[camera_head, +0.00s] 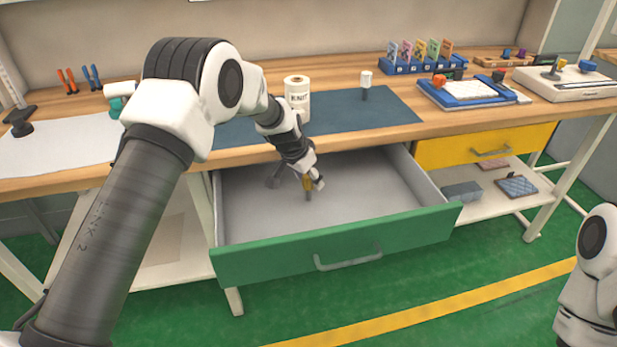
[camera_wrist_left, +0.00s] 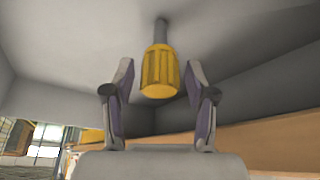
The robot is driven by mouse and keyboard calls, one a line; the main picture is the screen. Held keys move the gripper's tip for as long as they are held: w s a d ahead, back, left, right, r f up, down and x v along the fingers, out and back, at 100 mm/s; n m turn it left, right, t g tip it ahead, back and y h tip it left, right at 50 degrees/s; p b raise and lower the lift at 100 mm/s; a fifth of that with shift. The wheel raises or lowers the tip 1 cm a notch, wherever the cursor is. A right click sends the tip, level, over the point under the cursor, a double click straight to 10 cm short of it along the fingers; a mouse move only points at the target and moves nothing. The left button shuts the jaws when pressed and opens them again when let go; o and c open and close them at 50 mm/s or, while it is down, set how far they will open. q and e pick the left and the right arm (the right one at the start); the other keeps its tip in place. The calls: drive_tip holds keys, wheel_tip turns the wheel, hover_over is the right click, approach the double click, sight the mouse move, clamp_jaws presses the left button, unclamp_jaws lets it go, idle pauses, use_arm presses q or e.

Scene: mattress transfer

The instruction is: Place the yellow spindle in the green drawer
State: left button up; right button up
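The yellow spindle (camera_head: 307,184) has a yellow handle and a grey shaft pointing down inside the open green drawer (camera_head: 240,262). In the left wrist view the spindle (camera_wrist_left: 159,72) is between and just beyond my fingertips. My left gripper (camera_head: 312,180) reaches into the drawer over the grey floor. Its fingers (camera_wrist_left: 160,92) are spread, with a visible gap on each side of the handle. I cannot tell whether the shaft tip touches the drawer floor. My right gripper is out of view; only part of that arm shows at the right edge.
The workbench above holds a dark mat (camera_head: 345,118), a white canister (camera_head: 297,92), a small white-topped tool (camera_head: 366,85), a blue rack (camera_head: 420,66) and a blue tray (camera_head: 467,92). A yellow drawer (camera_head: 480,147) is shut at right. The rest of the green drawer is clear.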

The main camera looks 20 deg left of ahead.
use_arm(q)
drive_tip(key=shift+r, duration=0.1)
drive_tip(key=shift+r+p, duration=0.3)
drive_tip(key=v, duration=1.1)
drive_tip(key=shift+s+r, duration=0.2)
drive_tip(key=shift+r, duration=0.2)
